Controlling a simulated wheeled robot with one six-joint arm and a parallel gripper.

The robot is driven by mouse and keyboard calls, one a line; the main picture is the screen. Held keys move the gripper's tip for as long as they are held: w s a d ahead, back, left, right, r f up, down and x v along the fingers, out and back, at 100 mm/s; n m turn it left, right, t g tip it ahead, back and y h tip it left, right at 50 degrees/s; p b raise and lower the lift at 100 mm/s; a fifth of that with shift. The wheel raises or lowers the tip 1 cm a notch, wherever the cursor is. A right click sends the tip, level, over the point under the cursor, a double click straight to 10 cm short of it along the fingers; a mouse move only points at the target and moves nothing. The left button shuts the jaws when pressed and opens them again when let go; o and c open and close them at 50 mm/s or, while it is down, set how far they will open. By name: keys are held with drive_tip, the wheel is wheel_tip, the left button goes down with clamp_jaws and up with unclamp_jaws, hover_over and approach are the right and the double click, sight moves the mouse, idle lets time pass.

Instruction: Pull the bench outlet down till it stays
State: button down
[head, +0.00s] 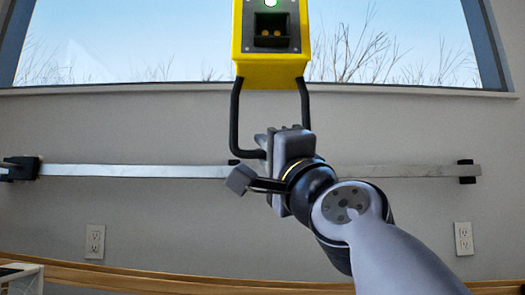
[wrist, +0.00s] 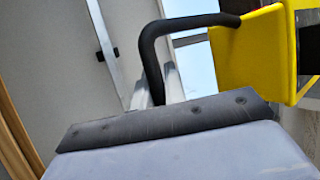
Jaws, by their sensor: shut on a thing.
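The bench outlet is a yellow box (head: 271,70) hanging at the top centre of the head view, with a dark socket face and a lit green light. A black U-shaped handle (head: 235,118) hangs below it. My gripper (head: 270,146) is shut on the handle's bottom bar, towards its right side, and hides part of it. In the wrist view the handle (wrist: 150,48) curves down from the yellow box (wrist: 235,55) to behind my gripper's dark pad (wrist: 165,122). The top of the box is cut off in the head view.
A metal rail (head: 130,171) runs along the grey wall behind my gripper. Wall sockets (head: 95,241) (head: 464,238) sit low on both sides. A wooden edge (head: 150,280) crosses the bottom, with a white object (head: 20,277) at bottom left. A window (head: 150,45) is behind the box.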

wheel_tip(320, 180, down, 4)
drive_tip(key=b, duration=0.2)
drive_tip(key=shift+f+b, duration=0.1)
drive_tip(key=shift+b, duration=0.25)
drive_tip(key=c, duration=1.5)
unclamp_jaws()
drive_tip(key=shift+o, duration=0.2)
